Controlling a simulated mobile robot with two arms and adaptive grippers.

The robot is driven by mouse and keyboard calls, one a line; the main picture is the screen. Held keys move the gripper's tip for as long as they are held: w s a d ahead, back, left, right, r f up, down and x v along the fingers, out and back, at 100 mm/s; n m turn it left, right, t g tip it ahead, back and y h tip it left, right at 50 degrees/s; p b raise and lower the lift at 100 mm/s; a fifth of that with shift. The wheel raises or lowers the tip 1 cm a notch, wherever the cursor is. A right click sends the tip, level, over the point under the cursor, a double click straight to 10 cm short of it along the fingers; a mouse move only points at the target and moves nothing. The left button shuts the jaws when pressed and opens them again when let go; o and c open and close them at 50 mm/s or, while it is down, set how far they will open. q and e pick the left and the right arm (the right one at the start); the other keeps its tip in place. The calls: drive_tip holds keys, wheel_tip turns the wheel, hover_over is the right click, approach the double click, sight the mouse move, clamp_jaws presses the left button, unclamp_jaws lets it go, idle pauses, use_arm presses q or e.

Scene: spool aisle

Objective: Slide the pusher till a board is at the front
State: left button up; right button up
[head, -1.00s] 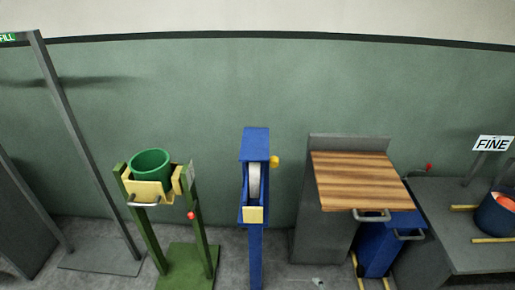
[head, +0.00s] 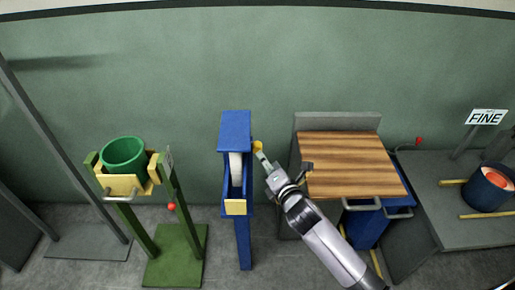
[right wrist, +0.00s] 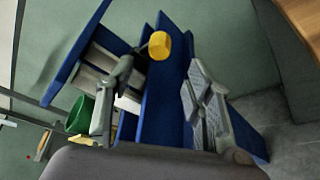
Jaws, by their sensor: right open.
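A blue stand (head: 243,240) carries a narrow blue trough (head: 236,128) with a pale piece (head: 236,165) inside; I cannot tell if it is one board or several. A yellow knob (head: 257,147), seemingly the pusher's, sticks out on the trough's right side near the back. A yellow plate (head: 236,207) is at the front end. My right gripper (head: 284,165) is open and empty, just right of the trough by the knob. In the right wrist view, the knob (right wrist: 160,45) shows beyond the open fingers (right wrist: 155,90), not gripped. My left gripper is not in view.
A wooden-topped cabinet (head: 350,160) with a grey handle stands close to the right of my arm. A green stand with a green bucket (head: 124,155) is on the left.

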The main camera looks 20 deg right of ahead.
sight(258, 149)
drive_tip(key=x, duration=0.9)
clamp_jaws()
idle(0.4)
